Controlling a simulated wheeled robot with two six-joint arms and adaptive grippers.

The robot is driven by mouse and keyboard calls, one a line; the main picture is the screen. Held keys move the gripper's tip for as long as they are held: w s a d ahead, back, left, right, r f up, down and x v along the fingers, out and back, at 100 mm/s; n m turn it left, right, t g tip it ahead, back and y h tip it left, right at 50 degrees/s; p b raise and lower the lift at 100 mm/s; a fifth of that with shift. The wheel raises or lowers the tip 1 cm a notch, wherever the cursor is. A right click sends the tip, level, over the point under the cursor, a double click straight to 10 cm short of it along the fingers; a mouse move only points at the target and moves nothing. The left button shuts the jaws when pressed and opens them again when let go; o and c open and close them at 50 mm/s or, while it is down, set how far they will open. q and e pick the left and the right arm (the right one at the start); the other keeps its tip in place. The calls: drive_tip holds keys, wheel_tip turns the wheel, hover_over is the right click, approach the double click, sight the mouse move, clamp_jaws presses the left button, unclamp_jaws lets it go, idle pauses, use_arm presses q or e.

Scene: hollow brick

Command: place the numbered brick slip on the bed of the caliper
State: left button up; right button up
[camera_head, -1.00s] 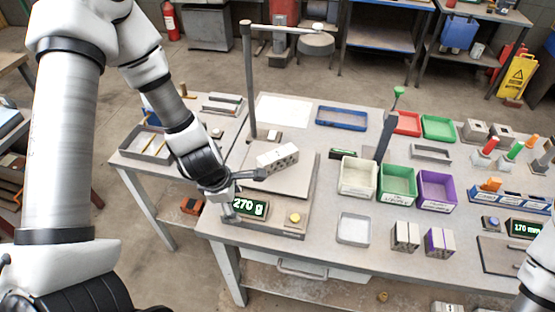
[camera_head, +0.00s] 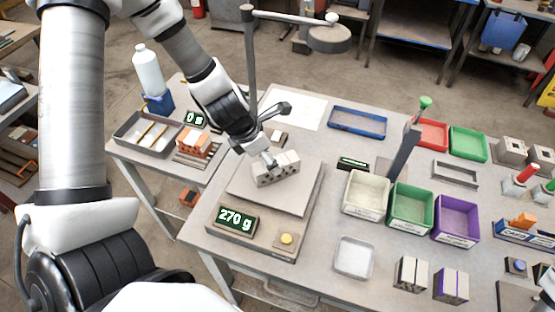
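A light grey hollow brick (camera_head: 276,170) with holes in its side lies on the plate of the scale (camera_head: 245,197). My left gripper (camera_head: 276,135) is at the brick. One finger is at its top edge and the other stands away above, so the fingers look spread. I cannot make out a numbered brick slip. A blue button (camera_head: 515,267) and part of a dark plate (camera_head: 512,296) at the lower right edge may belong to the caliper, which is mostly out of frame. My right gripper is not in view.
The scale display (camera_head: 236,219) reads 270 g. White (camera_head: 366,192), green (camera_head: 410,206) and purple (camera_head: 456,220) bins stand to the right. An orange brick (camera_head: 196,143) sits at the left. A post (camera_head: 250,75) rises behind the scale. A shallow tray (camera_head: 354,258) lies in front.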

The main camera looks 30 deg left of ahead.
use_arm(q)
drive_tip(key=b+x, duration=0.4)
drive_tip(key=x, duration=0.1)
drive_tip(key=shift+w+a+f, duration=0.1)
drive_tip(key=shift+a+f, duration=0.05)
drive_tip(key=shift+f, duration=0.15)
drive_tip(key=shift+w+f+b, duration=0.2)
drive_tip(key=shift+w+b, duration=0.05)
drive_tip(key=shift+b, duration=0.05)
drive_tip(key=shift+s+r, duration=0.2)
drive_tip(key=shift+r, duration=0.1)
drive_tip(key=shift+s, duration=0.1)
drive_tip(key=shift+c, duration=0.4)
clamp_jaws()
